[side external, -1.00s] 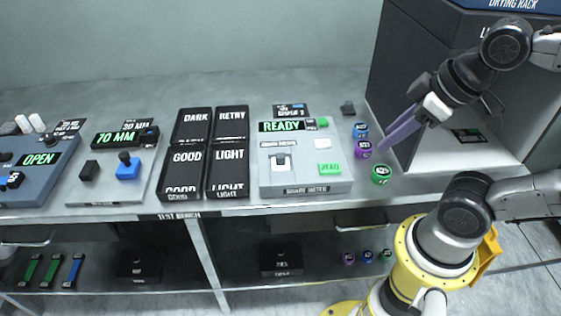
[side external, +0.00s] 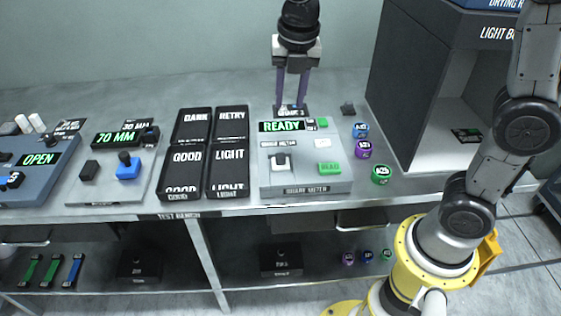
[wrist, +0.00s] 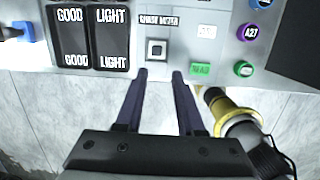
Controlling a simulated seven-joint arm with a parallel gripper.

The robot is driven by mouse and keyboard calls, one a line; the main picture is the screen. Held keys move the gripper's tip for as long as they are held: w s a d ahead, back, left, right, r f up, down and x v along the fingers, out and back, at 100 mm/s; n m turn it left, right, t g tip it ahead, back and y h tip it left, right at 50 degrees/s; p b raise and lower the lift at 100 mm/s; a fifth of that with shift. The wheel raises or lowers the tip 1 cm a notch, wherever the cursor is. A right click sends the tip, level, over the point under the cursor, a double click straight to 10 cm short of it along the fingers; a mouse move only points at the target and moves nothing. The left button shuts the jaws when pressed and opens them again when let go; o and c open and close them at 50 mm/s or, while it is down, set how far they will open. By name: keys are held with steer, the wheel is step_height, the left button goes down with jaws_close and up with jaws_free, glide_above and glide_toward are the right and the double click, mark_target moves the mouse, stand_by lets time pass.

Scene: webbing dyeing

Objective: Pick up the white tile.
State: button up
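The grey shade meter (side external: 305,180) stands on the bench. It carries a small pale square piece with a dark top (side external: 280,160), also in the wrist view (wrist: 156,49), and a flat white piece (side external: 326,143) above the green READ button (side external: 329,168). The white piece also shows in the wrist view (wrist: 206,31). I cannot tell which of these is the white tile. My gripper (side external: 291,102) points down at the back of the meter in the side view. Its purple fingers (wrist: 160,75) are apart with nothing between them, so it is open and empty.
Dark trays (side external: 187,158) labelled DARK, RETRY, GOOD and LIGHT stand left of the meter. Small blue, purple (side external: 363,149) and green (side external: 381,174) round pieces stand to its right. A light booth (side external: 440,150) is further right. The bench's front edge (side external: 300,208) is close.

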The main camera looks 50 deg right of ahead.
glide_above(281, 155)
steer(key=shift+g, duration=0.4)
steer(key=f, duration=1)
steer(key=shift+s+a+f, duration=0.25)
steer(key=shift+s+a, duration=0.05)
steer(key=shift+s, duration=0.05)
steer(key=shift+w+d+f, duration=0.15)
steer(key=shift+w+f, duration=0.05)
steer(key=shift+f, duration=1.35)
steer(key=shift+w+d+f, duration=0.1)
steer(key=shift+w+f, duration=0.05)
steer(key=shift+f, duration=1.4)
jaws_close()
